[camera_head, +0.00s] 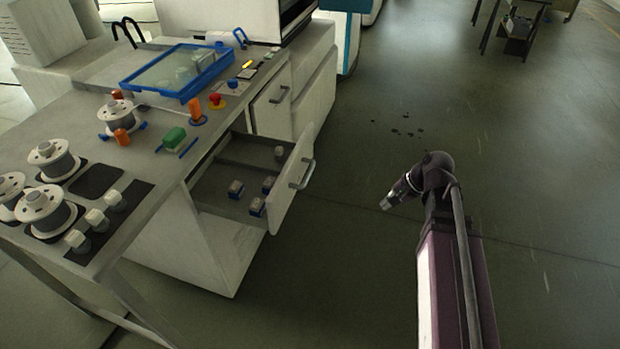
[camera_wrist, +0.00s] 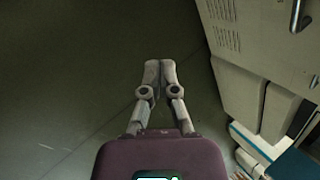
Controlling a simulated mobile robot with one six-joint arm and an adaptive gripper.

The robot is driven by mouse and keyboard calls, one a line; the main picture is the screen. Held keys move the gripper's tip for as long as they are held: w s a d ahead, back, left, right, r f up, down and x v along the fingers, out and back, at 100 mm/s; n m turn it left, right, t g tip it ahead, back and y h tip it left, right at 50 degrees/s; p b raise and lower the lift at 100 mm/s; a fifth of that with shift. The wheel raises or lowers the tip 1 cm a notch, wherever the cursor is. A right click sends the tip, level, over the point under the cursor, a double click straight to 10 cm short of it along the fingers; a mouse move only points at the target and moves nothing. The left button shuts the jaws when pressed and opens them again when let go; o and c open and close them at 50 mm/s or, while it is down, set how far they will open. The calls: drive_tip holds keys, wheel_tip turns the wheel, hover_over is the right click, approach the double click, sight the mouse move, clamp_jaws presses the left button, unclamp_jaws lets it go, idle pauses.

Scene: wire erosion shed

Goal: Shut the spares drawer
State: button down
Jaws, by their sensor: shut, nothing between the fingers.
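The spares drawer (camera_head: 291,187) stands pulled out from the cabinet under the workbench in the head view. Its white front has a grey bar handle (camera_head: 303,174) and faces right, towards my arm. Several small blue-and-grey parts lie inside on the drawer floor. My gripper (camera_head: 388,204) is to the right of the drawer front, apart from it, over open floor. In the wrist view my gripper (camera_wrist: 159,72) has its two fingertips together with nothing between them. The drawer is not clearly identifiable in the wrist view.
The workbench top (camera_head: 150,158) carries wire spools, a blue-framed tray (camera_head: 182,72), a red button (camera_head: 217,101) and small coloured parts. A closed drawer with a handle (camera_head: 281,94) sits beyond the open one. The floor (camera_head: 365,150) between drawer and arm is clear.

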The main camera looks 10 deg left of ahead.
sight(302, 165)
drive_tip(key=w+a+f+m+y+b, duration=0.2)
drive_tip(key=w+a+m+y+b, duration=0.3)
drive_tip(key=b, duration=0.4)
drive_tip(key=w+a+f+m+t+y+b, duration=0.1)
drive_tip(key=w+a+f+m+y+b, duration=0.1)
drive_tip(key=w+a+m+y+b, duration=0.4)
drive_tip(key=w+m+y+b, duration=0.1)
drive_tip(key=w+m+b, duration=0.1)
drive_tip(key=b, duration=0.2)
drive_tip(key=shift+a+f, duration=0.3)
drive_tip(key=shift+a, duration=0.1)
drive_tip(key=a, duration=0.9)
drive_tip(key=w+a, duration=0.1)
drive_tip(key=a, duration=0.3)
drive_tip(key=shift+a, duration=0.4)
